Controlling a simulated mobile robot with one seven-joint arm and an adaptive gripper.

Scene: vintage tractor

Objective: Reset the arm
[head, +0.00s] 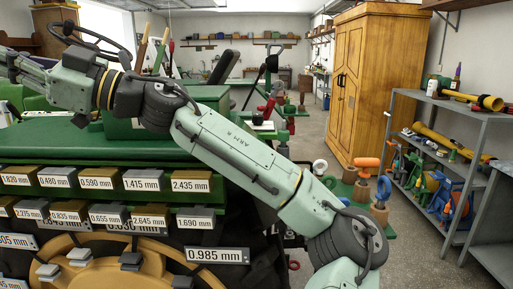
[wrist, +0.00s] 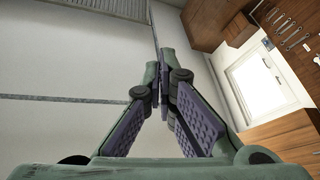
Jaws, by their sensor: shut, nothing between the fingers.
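My gripper (wrist: 160,85) is shut and empty in the wrist view, its two padded fingers meeting at the tips. Behind it are a pale ceiling or wall and wooden cabinets. In the head view my pale green arm reaches from the lower right to the upper left, above the green tractor (head: 60,132). The wrist end of my arm is at the left edge of the head view, and the fingertips cannot be made out clearly there. No object touches the gripper in the wrist view.
Several labelled blocks (head: 190,181) sit in rows on the tractor's side, above a yellow wheel (head: 180,262). A wooden cabinet (head: 385,80) stands at the back right. A metal shelf (head: 447,104) with tools is at the right.

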